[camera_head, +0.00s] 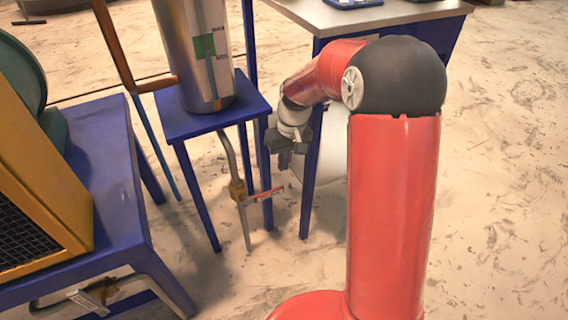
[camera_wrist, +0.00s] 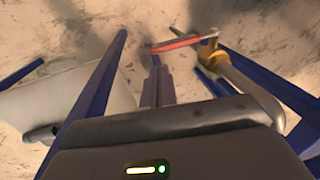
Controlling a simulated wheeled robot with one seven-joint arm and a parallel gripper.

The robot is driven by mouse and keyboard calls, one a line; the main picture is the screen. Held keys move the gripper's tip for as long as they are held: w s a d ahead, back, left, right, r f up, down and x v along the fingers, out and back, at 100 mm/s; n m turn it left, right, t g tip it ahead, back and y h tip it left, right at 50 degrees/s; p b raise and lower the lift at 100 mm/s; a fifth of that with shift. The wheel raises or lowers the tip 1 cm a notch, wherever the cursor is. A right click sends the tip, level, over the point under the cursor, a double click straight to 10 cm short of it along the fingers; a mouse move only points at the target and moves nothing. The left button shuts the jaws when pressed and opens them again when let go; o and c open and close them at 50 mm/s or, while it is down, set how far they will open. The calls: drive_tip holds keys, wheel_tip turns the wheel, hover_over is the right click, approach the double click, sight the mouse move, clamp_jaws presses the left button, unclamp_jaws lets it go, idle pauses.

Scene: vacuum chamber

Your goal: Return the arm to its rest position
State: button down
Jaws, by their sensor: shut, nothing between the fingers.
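My red arm with its black joint cover stands in the right half of the head view, folded at the top. My gripper (camera_head: 285,152) hangs at the end of the arm, beside the right edge of the small blue stand and near the blue leg of the grey-topped table. In the wrist view my gripper (camera_wrist: 157,72) shows two dark fingers close together and pointing away from the camera. They are shut, with nothing seen between them. Floor and blue legs lie beyond the fingertips.
A steel cylinder (camera_head: 202,55) stands on the blue stand (camera_head: 232,107). A pipe with a red-handled valve (camera_head: 262,196) rises below it. The grey-topped table (camera_head: 345,19) is behind my arm. A blue bench (camera_head: 108,190) is at left. Floor at right is clear.

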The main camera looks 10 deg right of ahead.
drive_tip(key=s+d+r+m+t+h, duration=0.2)
drive_tip(key=s+d+r+t, duration=0.15)
drive_tip(key=s+r, duration=1.15)
drive_tip(key=s+m+t, duration=0.1)
drive_tip(key=s+t, duration=0.1)
drive_tip(key=s, duration=0.8)
drive_tip(key=shift+d+r, duration=0.4)
drive_tip(key=shift+d, duration=0.05)
drive_tip(key=c, duration=2.1)
unclamp_jaws()
drive_tip(key=shift+s+t, duration=0.1)
drive_tip(key=shift+t, duration=0.15)
